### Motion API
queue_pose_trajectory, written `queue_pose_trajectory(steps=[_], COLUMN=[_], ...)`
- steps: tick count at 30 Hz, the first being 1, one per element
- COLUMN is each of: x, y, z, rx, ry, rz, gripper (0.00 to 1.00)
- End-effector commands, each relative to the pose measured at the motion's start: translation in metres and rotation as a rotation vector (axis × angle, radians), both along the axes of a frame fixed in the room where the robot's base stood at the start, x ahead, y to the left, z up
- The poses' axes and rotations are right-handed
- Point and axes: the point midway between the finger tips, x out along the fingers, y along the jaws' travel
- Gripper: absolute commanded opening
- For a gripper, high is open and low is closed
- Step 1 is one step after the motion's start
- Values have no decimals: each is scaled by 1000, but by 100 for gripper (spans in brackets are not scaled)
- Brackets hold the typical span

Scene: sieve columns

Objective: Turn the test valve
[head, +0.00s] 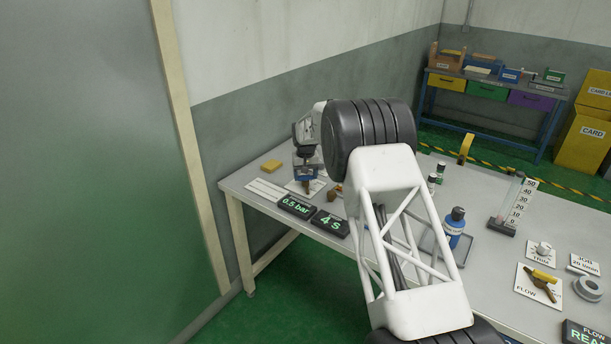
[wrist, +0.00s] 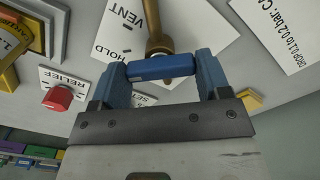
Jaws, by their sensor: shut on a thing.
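Most of the valve is hidden there by my gripper.
Displays reading 0.5 bar (head: 296,207) and 4 S (head: 330,223) stand in front. A red RELIEF button (wrist: 58,98) is beside the valve. A yellow block (head: 271,166), a blue bottle (head: 454,226), a scaled column (head: 508,205) and a FLOW valve (head: 541,285) are also on the bench (head: 245,175).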

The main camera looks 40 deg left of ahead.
Motion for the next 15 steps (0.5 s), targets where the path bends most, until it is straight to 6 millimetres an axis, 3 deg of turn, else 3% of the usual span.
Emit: queue_pose_trajectory(steps=[9, 10, 15], x=[0, 0, 0], y=[1, 1, 0], z=[1, 1, 1], rx=[1, 1, 1], ry=[-1, -1, -1], rz=[-1, -1, -1], gripper=[46, 73, 96])
